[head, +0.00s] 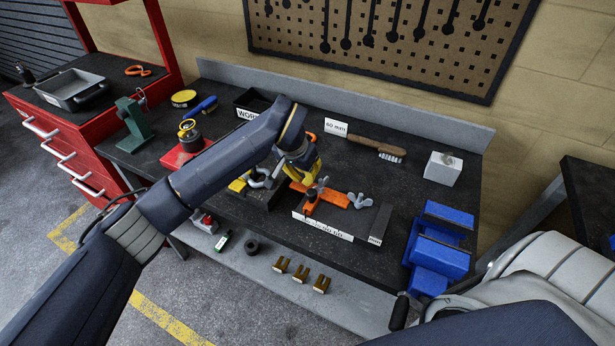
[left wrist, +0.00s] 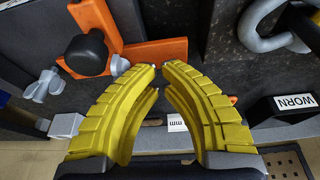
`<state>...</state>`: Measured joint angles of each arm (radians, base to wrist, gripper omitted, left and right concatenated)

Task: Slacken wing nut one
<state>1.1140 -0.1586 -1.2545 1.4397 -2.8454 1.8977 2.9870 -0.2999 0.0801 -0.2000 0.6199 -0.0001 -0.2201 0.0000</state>
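No visible label tells which is number one. My left gripper (head: 312,175) points down above the bar, its yellow fingertips slightly apart (left wrist: 160,72), with nothing between them. My right gripper is out of view.
A grey hook-like part (head: 258,179) is left of the gripper. A blue vise (head: 440,245) stands at right. A black WORN bin (head: 249,103) and a wooden brush (head: 375,147) are behind.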

